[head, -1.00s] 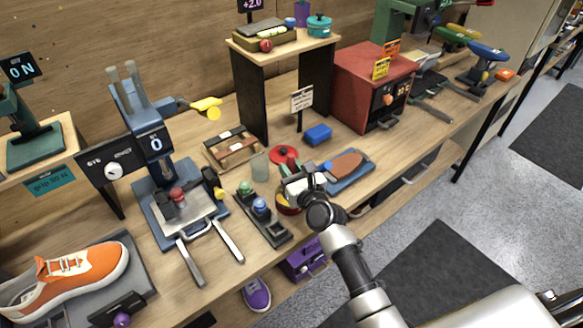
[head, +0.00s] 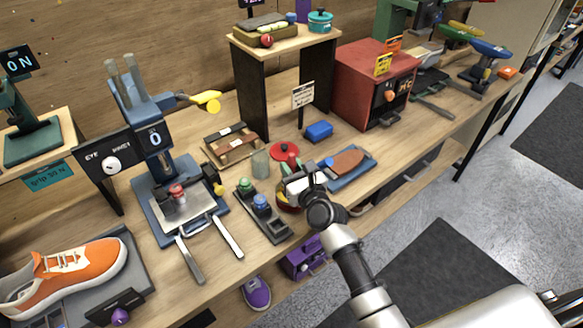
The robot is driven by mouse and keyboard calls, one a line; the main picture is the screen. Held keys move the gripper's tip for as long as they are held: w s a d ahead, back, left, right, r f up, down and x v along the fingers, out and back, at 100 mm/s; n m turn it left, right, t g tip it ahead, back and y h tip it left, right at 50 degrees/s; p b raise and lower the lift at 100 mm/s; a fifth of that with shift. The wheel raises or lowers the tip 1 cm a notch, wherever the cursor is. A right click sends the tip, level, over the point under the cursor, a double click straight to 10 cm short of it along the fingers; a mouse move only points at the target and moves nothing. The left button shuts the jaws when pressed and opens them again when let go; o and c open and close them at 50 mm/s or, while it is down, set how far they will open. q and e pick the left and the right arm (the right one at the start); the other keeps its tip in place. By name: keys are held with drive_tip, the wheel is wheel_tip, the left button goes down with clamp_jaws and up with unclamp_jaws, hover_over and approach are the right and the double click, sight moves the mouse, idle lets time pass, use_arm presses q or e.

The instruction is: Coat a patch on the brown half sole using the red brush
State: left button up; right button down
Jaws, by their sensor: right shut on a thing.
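The brown half sole (head: 347,162) lies on a blue tray (head: 364,172), just right of my right gripper. My right gripper (head: 298,182) is shut on the red brush, low over a red and yellow pot (head: 284,199). A red piece (head: 292,160) that looks like the brush handle shows just behind the gripper. The bristles are hidden, and I cannot tell whether they are in the pot. A round red lid (head: 281,150) lies on the bench behind. My left gripper is out of view.
A clear glass (head: 260,164) and a dark rack with green and blue knobs (head: 264,215) stand left of the gripper. A blue block (head: 319,131), a red oven (head: 372,87) and a small shelf stand behind. The bench right of the tray is mostly clear.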

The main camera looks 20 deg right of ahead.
sight(292, 154)
drive_tip(key=shift+f+b, duration=0.5)
drive_tip(key=shift+f, duration=0.1)
idle(0.3)
drive_tip(key=shift+f, duration=0.1)
idle(0.9)
wheel_tip(292, 154, up, 7)
drive_tip(key=p, duration=0.7)
idle(0.7)
